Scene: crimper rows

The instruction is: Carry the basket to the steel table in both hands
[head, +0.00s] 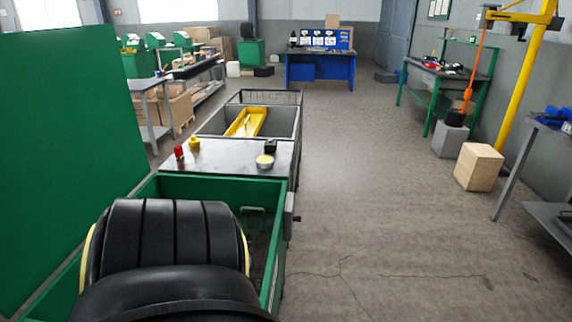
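Neither of my grippers is in view. I cannot pick out a basket for certain. A dark wire rail or frame (264,97) stands at the far end of the machine row, and I cannot tell whether it belongs to a basket. A grey-topped table (548,128) with blue items on it stands at the right edge, cut off by the frame. Another light grey table (147,84) stands at the left behind the green panel. I cannot tell which of them is the steel table.
A green machine (270,190) with a large black roller (165,235) fills the lower left, below a green panel (60,150). A wooden box (479,167), grey block (450,139) and yellow crane post (519,80) stand right. A blue bench (320,68) stands far back. The middle-right floor is clear.

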